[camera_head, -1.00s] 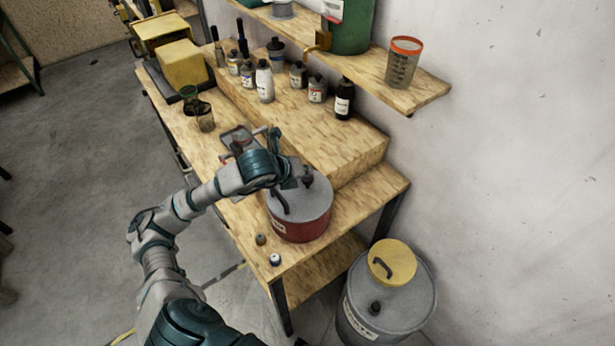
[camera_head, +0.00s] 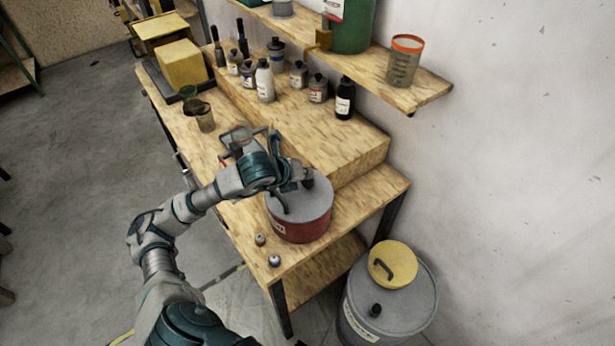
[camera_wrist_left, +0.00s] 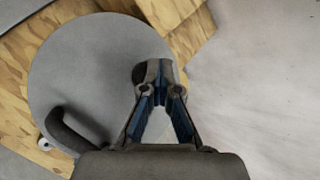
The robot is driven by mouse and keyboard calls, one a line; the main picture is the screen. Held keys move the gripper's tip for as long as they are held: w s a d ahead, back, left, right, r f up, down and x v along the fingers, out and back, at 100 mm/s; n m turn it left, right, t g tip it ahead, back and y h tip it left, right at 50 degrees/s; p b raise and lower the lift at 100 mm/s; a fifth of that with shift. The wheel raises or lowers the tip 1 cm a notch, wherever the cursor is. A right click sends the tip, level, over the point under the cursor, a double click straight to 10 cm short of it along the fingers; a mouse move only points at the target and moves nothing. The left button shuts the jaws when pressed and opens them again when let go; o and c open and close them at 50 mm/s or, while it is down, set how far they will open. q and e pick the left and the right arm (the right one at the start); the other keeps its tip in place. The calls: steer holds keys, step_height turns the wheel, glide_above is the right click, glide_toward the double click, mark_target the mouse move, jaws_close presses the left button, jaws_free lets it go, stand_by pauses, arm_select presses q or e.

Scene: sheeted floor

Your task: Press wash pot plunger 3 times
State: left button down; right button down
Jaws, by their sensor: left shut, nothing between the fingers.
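The wash pot (camera_head: 296,226) is a red drum with a round grey lid, standing on the near end of the wooden bench. A dark plunger knob (camera_head: 308,178) rises from its lid, and a dark curved handle (camera_head: 281,202) sits at the lid's left. My left gripper (camera_head: 300,177) is shut and empty over the lid, right by the knob. In the left wrist view the shut fingertips (camera_wrist_left: 153,69) partly cover the dark knob (camera_wrist_left: 138,74); whether they touch it I cannot tell. The grey lid (camera_wrist_left: 80,75) fills the left there. My right gripper is not in view.
Two small bottles (camera_head: 274,261) stand at the bench's near edge. Several bottles (camera_head: 264,82) stand on the raised wooden step behind the pot.

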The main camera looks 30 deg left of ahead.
arm_select(q)
steer(key=shift+f+b, duration=0.4)
steer(key=shift+f, duration=0.15)
stand_by(0.4)
steer(key=shift+r+p, duration=0.85)
steer(key=shift+r, duration=0.85)
steer(key=shift+r, duration=0.1)
step_height(320, 180, up, 5)
steer(key=p, duration=0.3)
